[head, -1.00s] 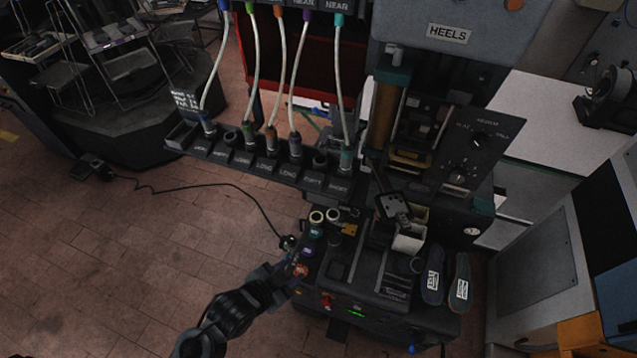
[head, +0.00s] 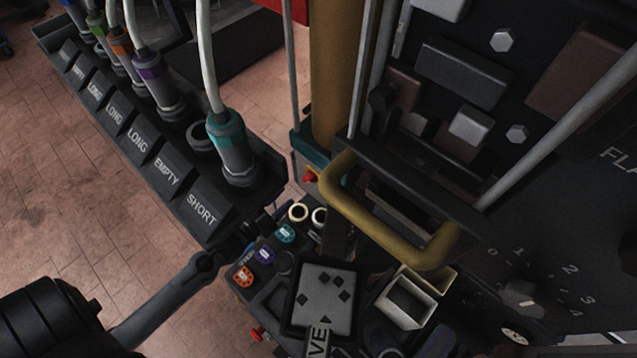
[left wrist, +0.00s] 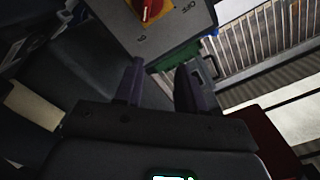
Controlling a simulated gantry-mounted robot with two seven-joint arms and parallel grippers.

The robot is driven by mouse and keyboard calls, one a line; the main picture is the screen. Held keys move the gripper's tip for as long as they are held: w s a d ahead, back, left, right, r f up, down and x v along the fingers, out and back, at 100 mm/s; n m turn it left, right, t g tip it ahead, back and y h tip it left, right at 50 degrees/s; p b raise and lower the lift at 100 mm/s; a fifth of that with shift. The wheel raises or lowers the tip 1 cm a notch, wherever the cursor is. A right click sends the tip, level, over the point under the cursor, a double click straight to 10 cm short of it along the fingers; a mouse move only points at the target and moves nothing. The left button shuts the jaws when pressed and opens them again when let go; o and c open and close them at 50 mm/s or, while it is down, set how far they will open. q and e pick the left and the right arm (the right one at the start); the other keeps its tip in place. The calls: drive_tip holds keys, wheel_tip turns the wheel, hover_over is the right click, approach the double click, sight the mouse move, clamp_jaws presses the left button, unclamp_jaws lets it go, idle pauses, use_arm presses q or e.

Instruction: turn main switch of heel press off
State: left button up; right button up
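The main switch (left wrist: 147,9), a red rotary knob on a yellow plate, shows at the top edge of the left wrist view, on a grey panel (left wrist: 170,42). Its top is cut off by the frame. My left gripper (left wrist: 160,75) is open and empty, its two dark fingers apart and pointing toward the panel, below the knob in the picture. No touch with the knob shows. In the head view my left gripper (head: 243,232) is small, dark and partly hidden beside the hose rack. My right gripper is not in view.
The hose rack (head: 200,212), with labelled slots and upright hoses, stands close above my left forearm. Brick floor (head: 75,200) is clear at left. A railing (left wrist: 265,40) shows in the wrist view.

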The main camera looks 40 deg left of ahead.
use_arm(q)
drive_tip(key=b, duration=0.3)
approach(307, 182)
drive_tip(key=s+r, duration=0.1)
drive_tip(key=s+b, duration=0.1)
drive_tip(key=w, duration=0.3)
drive_tip(key=w+b, duration=0.1)
drive_tip(key=w, duration=0.2)
drive_tip(key=w+b, duration=0.1)
drive_tip(key=w, duration=0.2)
drive_tip(key=shift+w+d+f, duration=0.4)
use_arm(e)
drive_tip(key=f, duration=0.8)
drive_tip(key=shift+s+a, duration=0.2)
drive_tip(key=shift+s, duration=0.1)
use_arm(q)
drive_tip(key=shift+w+d, duration=0.1)
drive_tip(key=shift+w, duration=0.5)
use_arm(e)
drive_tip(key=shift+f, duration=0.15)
use_arm(q)
clamp_jaws()
